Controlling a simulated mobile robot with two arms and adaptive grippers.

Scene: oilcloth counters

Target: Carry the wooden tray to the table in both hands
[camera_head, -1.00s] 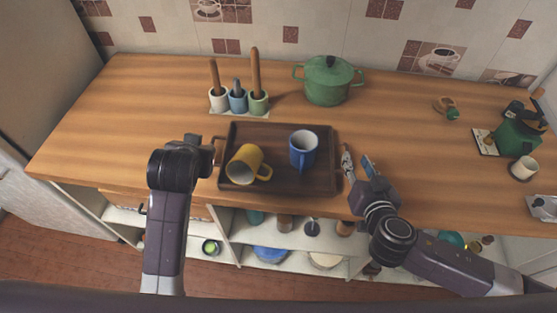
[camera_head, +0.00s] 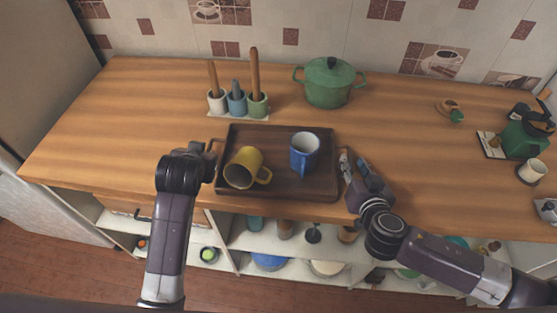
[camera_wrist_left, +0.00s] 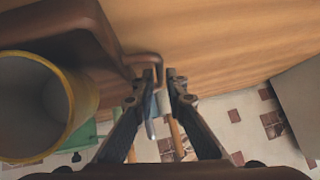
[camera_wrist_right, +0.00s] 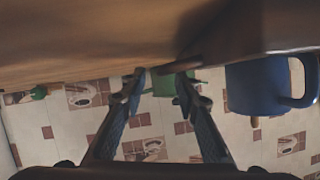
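The dark wooden tray (camera_head: 285,186) lies flat on the counter near its front edge, with a handle at each short end. My left gripper (camera_head: 211,160) is at the left handle. The left wrist view shows its fingertips (camera_wrist_left: 160,76) close together, with the handle (camera_wrist_left: 144,60) between them. My right gripper (camera_head: 353,162) is at the right handle. Its fingertips (camera_wrist_right: 162,76) are apart, with the handle (camera_wrist_right: 182,67) near one tip.
A holder with three cups of utensils (camera_head: 238,104) stands behind the tray. A green pot (camera_head: 330,83) stands behind it to the right. The counter (camera_head: 420,150) right of the tray is mostly clear.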

